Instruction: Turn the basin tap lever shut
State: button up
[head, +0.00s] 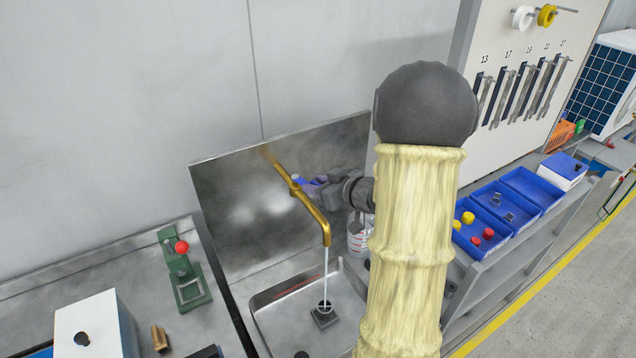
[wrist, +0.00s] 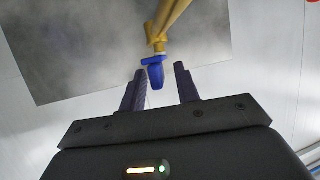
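The brass tap (head: 310,208) reaches out from the steel splash panel, and a thin stream of water (head: 325,275) falls from its spout into the basin (head: 290,290). Its blue lever (wrist: 156,76) shows in the wrist view, hanging below the brass body (wrist: 160,38). My gripper (wrist: 160,75) is open, with one dark finger on each side of the lever's tip and gaps showing on both sides. In the head view my gripper (head: 312,188) is at the tap's right side, and it and the tap partly hide the lever.
A green clamp with a red knob (head: 182,247) stands on the left bench. A labelled tub (head: 357,238) is behind my arm. Blue bins (head: 497,205) with red and yellow parts sit on the right. A tool panel (head: 505,45) rises behind them. My arm hides the basin's right side.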

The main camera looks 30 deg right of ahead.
grip_shut()
jog(key=shift+d, duration=0.25)
